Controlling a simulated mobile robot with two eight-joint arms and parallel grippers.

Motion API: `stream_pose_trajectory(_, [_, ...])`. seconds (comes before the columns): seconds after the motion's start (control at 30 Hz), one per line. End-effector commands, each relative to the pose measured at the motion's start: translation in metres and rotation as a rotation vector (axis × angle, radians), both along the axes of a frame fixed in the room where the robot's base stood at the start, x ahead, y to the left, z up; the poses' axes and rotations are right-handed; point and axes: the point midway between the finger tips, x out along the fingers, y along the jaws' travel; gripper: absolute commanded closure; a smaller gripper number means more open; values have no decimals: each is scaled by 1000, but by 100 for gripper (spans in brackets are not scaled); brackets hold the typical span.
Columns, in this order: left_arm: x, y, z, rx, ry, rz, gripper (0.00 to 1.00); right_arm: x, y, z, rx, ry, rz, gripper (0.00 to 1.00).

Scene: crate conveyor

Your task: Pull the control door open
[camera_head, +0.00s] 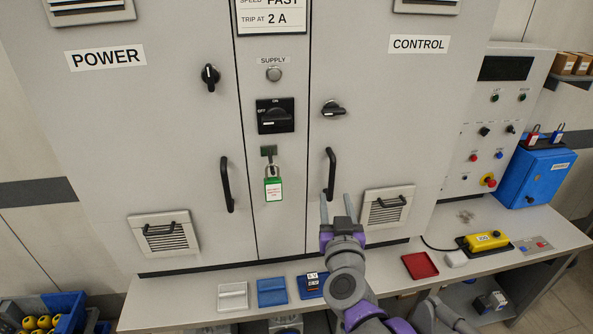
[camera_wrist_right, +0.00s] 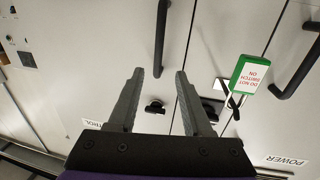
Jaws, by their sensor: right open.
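The grey control door (camera_head: 385,90), labelled CONTROL, looks flush with the cabinet front. Its black vertical bar handle (camera_head: 331,174) is near the door's left edge, with a black turn knob (camera_head: 333,109) above, lever lying roughly horizontal. My right gripper (camera_head: 335,202) is open and empty, at the handle's lower end in the head view. In the right wrist view, which is turned over, the handle (camera_wrist_right: 161,35) ends between the fingertips (camera_wrist_right: 160,74); I cannot tell whether they touch it. The knob (camera_wrist_right: 155,107) also shows between the fingers. My left gripper is not in view.
A green padlock with a tag (camera_head: 273,189) hangs on the centre panel, left of the handle. The power door (camera_head: 150,110) is at left. A shelf below holds a red tray (camera_head: 420,265), blue tray (camera_head: 271,291) and yellow pendant (camera_head: 484,241). A control console (camera_head: 500,120) stands right.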

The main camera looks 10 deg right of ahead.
Motion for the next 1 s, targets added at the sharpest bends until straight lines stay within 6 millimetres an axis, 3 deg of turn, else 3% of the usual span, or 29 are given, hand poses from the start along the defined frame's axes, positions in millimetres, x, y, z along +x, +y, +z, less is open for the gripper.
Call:
stream_pose_trajectory(0.23, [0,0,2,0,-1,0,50,18,-8,2,-4,-6,-32,50])
stream_pose_trajectory(0.7, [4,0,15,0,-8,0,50,96,-20,2,-2,-6,-29,50])
stream_pose_trajectory(1.0, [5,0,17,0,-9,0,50,109,-22,1,-3,-6,-28,50])
